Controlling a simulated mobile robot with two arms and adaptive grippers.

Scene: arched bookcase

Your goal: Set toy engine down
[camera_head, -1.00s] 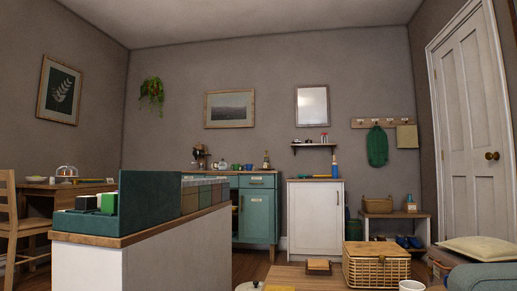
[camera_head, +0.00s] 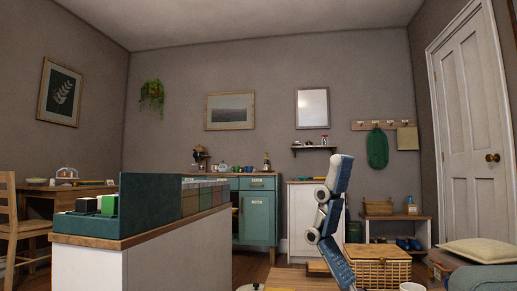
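I cannot make out a toy engine for certain in the head view. A green block-like thing (camera_head: 108,204) and a dark one with a pale top (camera_head: 86,204) sit by the dark teal panel (camera_head: 150,205) on the low white unit at left; they are too small to identify. One of my arms, blue and white, stands up right of centre, in front of the white cabinet and wicker basket. No fingers show on it, so neither gripper is in view.
A wicker basket (camera_head: 385,272), partly hidden by my arm, and a white mug (camera_head: 411,286) are on the wooden table at the bottom. The low unit's wooden top (camera_head: 130,240) runs along the left. A white cabinet (camera_head: 301,222) and teal cabinet (camera_head: 257,220) stand behind.

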